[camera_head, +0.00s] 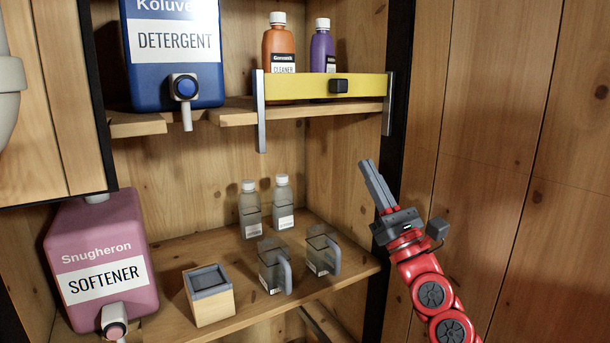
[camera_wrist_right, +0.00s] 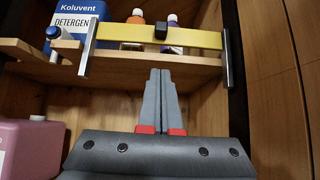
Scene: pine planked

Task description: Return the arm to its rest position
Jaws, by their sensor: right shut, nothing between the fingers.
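My right gripper (camera_head: 370,172) is at the right of the head view, on its red arm, in front of the cabinet's right edge. Its two grey fingers are together and point up and to the left, with nothing held. In the right wrist view the shut fingers (camera_wrist_right: 160,85) stand upright below the upper shelf, touching nothing that I can make out. My left gripper is not in view.
A yellow bar (camera_head: 305,88) fronts the upper shelf, with orange (camera_head: 278,45) and purple (camera_head: 322,48) bottles behind it. A blue detergent container (camera_head: 172,60) stands left. The lower shelf (camera_head: 355,265) holds a pink softener container (camera_head: 100,245), a box (camera_head: 210,300), jugs (camera_head: 318,252) and clear bottles (camera_head: 250,205).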

